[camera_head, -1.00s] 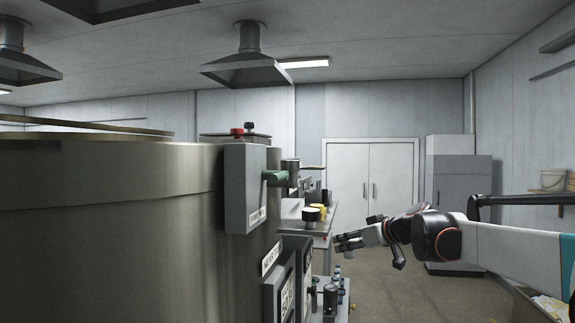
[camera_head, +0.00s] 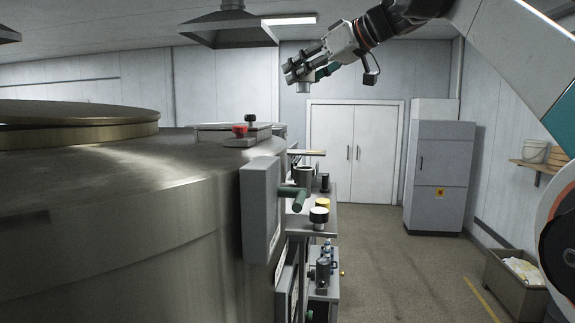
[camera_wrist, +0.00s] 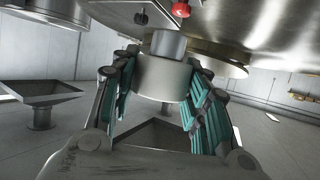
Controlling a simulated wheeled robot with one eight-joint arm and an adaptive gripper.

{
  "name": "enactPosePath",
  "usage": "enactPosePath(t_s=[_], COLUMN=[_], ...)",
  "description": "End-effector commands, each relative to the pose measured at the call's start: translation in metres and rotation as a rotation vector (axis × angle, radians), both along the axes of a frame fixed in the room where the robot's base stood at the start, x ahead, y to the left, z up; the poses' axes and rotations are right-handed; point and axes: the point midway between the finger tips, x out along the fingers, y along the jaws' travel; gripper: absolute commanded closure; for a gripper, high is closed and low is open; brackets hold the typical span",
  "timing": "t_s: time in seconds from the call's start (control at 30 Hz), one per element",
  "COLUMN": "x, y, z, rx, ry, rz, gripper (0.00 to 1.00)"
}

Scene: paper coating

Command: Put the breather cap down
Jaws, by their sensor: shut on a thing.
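My gripper (camera_head: 303,68) is raised high at the upper middle of the head view, in front of the back wall and above the level of the tank top. It is shut on the breather cap (camera_wrist: 161,78), a light grey cylinder with a narrower darker grey part. In the wrist view the cap sits between the two green-padded fingers of my gripper (camera_wrist: 162,88). In the head view only a small grey part of the cap (camera_head: 304,88) shows below the fingers. The cap touches no surface that I can see.
A large steel tank (camera_head: 150,205) with a round lid (camera_head: 75,120) fills the left. A red knob (camera_head: 240,130) and a black knob stand on its top. A grey box (camera_head: 260,210) with a green handle is on its side. A bench (camera_head: 318,225) holds small containers.

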Motion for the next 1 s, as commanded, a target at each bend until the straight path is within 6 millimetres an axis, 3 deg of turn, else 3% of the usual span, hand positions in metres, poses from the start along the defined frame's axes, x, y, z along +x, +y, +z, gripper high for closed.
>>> enactPosePath(t_s=[0.17,0.7,0.83,1.0], x=[-0.004,-0.004,-0.004,-0.004], y=[0.001,0.0,0.0,0.0], z=[-0.01,-0.126,-0.147,-0.159], rx=[0.0,0.0,0.0,0.0], ry=[-0.001,0.0,0.0,0.0], rz=[0.004,0.002,0.002,0.002], gripper=[0.82,0.82,0.82,0.82])
